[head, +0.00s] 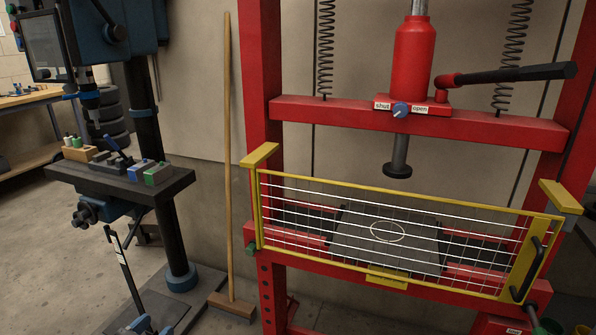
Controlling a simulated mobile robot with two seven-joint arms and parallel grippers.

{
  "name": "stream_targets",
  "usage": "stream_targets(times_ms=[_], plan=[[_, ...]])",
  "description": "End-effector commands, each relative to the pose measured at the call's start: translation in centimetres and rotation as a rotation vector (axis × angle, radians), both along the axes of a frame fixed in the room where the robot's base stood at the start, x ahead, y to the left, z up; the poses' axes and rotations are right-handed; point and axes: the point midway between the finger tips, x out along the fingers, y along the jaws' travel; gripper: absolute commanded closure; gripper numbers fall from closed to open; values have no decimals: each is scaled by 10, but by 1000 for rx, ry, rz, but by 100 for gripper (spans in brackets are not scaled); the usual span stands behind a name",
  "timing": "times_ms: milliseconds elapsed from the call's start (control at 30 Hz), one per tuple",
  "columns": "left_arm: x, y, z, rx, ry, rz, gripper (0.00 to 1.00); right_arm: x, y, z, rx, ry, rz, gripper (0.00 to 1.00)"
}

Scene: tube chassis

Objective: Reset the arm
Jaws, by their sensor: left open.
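My left gripper (120,249) appears low at the left, in front of the drill press base. It is open, with nothing seen between its fingers. Its parts look thin and dark, and the finger shapes are hard to make out. A blue and black joint (145,323) shows just below it at the bottom edge, seemingly part of my left arm. The gripper stands apart from the red press frame (420,122) on the right. My right gripper is not in view.
The drill press table (125,182) with a vise and small blocks is above the gripper. A broom (228,150) leans on the wall. A yellow wire guard (385,198) fronts the press, under a pump lever (510,75). Open floor (40,260) lies at left.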

Motion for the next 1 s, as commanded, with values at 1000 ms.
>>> stream_targets(times_ms=[1000], plan=[[-207, -149, 50, 2, 123, -160, 41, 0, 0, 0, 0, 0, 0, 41]])
